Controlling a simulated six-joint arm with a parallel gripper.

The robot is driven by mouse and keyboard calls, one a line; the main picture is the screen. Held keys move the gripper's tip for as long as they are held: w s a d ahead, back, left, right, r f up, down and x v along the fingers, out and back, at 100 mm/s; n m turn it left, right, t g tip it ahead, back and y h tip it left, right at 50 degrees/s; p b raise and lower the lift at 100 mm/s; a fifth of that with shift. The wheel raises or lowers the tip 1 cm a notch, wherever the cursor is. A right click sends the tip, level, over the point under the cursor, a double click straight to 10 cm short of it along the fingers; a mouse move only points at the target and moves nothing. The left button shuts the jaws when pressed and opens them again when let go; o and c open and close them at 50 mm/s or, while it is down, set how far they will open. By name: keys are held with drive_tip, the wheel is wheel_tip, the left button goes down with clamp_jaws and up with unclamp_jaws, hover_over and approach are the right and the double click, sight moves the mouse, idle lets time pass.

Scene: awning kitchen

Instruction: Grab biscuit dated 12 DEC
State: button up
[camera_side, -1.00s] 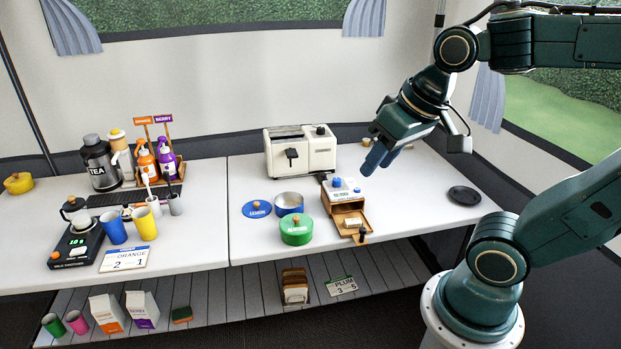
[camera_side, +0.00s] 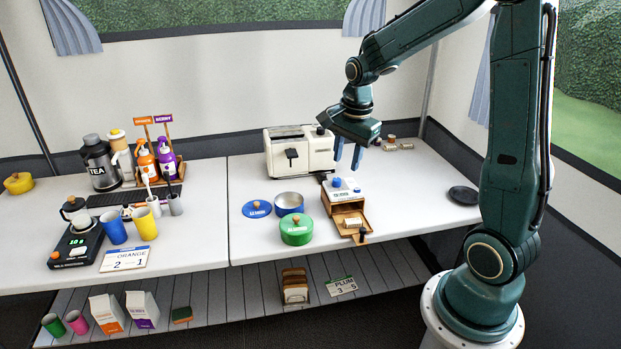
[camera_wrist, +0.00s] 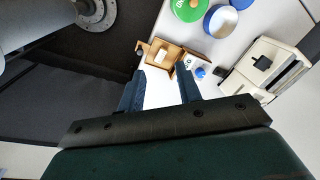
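No biscuit with a readable 12 DEC date shows. A green tin (camera_side: 296,236) with a green lid reads ALMOND. Beside it stands an open blue tin (camera_side: 290,208), with its blue lid (camera_side: 257,210), marked LEMON, lying on the table to its left. A small wooden box (camera_side: 333,206) has its drawer pulled out, with a small pale block (camera_side: 353,222) in it; its white top carries blue knobs and text too small to read. My gripper (camera_side: 347,166) is raised behind the box, fingers down. In the wrist view its fingers (camera_wrist: 162,76) are apart and empty.
A cream toaster (camera_side: 300,153) stands at the back, left of my gripper. A dark plate (camera_side: 464,195) lies at the right, and several small cylinders (camera_side: 392,145) at the back right. The right table is otherwise bare. A bread stack (camera_side: 295,287) sits on the lower shelf.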

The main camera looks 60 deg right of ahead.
drive_tip(key=d+f+m+g, duration=0.1)
drive_tip(key=d+f+m, duration=0.7)
drive_tip(key=f, duration=0.3)
drive_tip(key=shift+w+d+f+m+y, duration=0.15)
drive_tip(key=shift+w+d+m+y, duration=0.2)
drive_tip(key=shift+d, duration=0.45)
hover_over(354, 221)
drive_tip(key=shift+f, duration=4.3)
drive_tip(key=shift+w+f, duration=0.1)
drive_tip(key=shift+f, duration=2.45)
drive_tip(key=shift+c, duration=0.4)
drive_tip(key=c, duration=0.7)
